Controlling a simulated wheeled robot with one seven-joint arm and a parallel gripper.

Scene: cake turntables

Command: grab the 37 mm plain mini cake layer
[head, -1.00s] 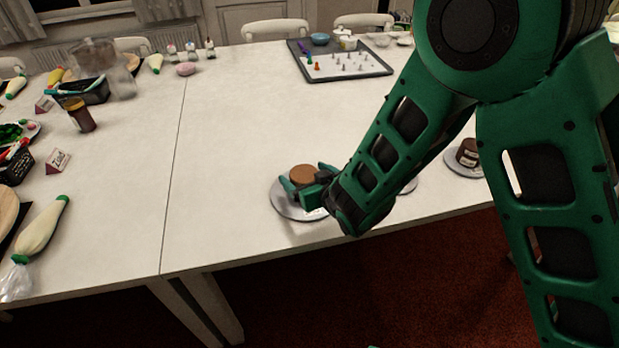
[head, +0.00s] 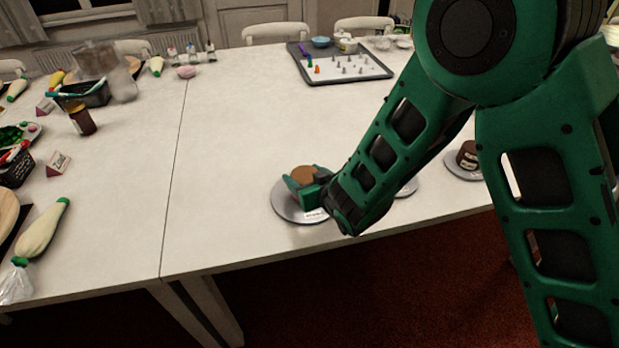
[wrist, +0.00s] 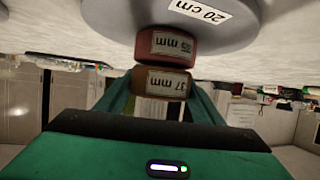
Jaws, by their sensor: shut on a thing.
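The 37 mm cake layer (wrist: 161,84) is brown with a "37 mm" label, upside down in the wrist view. It also shows as a round brown top (head: 304,174) in the head view. My gripper (head: 307,182) is shut on it, with one green finger (wrist: 118,92) on each side. A reddish-brown layer (wrist: 166,44) with its own label lies beneath it, on a grey turntable (wrist: 125,22) marked "20 cm". I cannot tell whether the two layers still touch. The turntable (head: 283,209) shows around my gripper in the head view.
To the right, partly behind my arm, are another turntable (head: 410,189) and a turntable (head: 458,173) bearing a dark labelled layer (head: 467,154). A grey tray (head: 378,73) of small nozzles stands at the back. A piping bag (head: 42,230) lies left. The table's middle is clear.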

